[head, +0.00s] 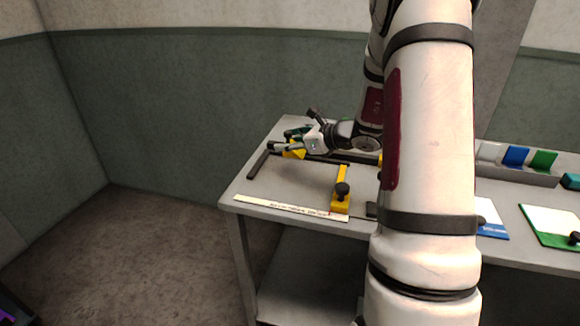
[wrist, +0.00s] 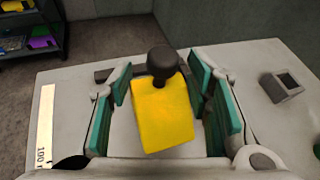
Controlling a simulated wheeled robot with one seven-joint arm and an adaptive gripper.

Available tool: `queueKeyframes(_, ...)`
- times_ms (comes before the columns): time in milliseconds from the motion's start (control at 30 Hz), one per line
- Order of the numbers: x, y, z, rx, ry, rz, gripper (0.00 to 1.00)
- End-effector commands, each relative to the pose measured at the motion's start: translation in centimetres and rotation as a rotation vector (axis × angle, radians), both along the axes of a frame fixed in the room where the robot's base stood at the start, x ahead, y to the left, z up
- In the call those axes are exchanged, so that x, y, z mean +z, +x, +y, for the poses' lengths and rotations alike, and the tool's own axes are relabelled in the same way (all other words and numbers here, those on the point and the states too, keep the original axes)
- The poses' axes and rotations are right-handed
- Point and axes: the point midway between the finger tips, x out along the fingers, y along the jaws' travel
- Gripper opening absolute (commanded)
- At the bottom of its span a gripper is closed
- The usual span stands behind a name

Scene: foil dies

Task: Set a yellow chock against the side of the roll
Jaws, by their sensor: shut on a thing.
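My gripper (head: 283,148) is at the back left of the table, reached out to the left. It is shut on a yellow chock (head: 294,154) with a black knob. In the wrist view the chock (wrist: 165,117) sits between the teal finger pads of my gripper (wrist: 160,88), slightly turned, knob at the far end. I cannot tell whether it touches the table. A second yellow piece with a black knob (head: 341,203) stands at the front of the table. I cannot make out the roll; my arm hides much of the table.
A white ruler strip (head: 290,208) lies along the front edge of the table (head: 300,182). A dark rail (head: 258,165) lies at the left. Right of my arm are a grey tray (head: 530,175) with blue and green cards and a green-edged board (head: 552,226). A grey block (wrist: 282,87) shows in the wrist view.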

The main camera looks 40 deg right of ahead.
Motion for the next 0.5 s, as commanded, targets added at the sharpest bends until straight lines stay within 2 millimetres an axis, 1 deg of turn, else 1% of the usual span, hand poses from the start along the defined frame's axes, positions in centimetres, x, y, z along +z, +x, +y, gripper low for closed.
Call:
queueKeyframes(33, -1.1, 0.0, 0.0, -0.002, 0.003, 0.002, 0.16)
queueKeyframes(100, -1.9, 0.0, 0.0, -0.002, 0.002, 0.001, 0.16)
queueKeyframes(333, -3.6, 0.0, 0.0, -0.002, 0.002, -0.001, 0.16)
queueKeyframes(500, -6.0, 0.0, 0.0, -0.002, 0.003, 0.001, 0.16)
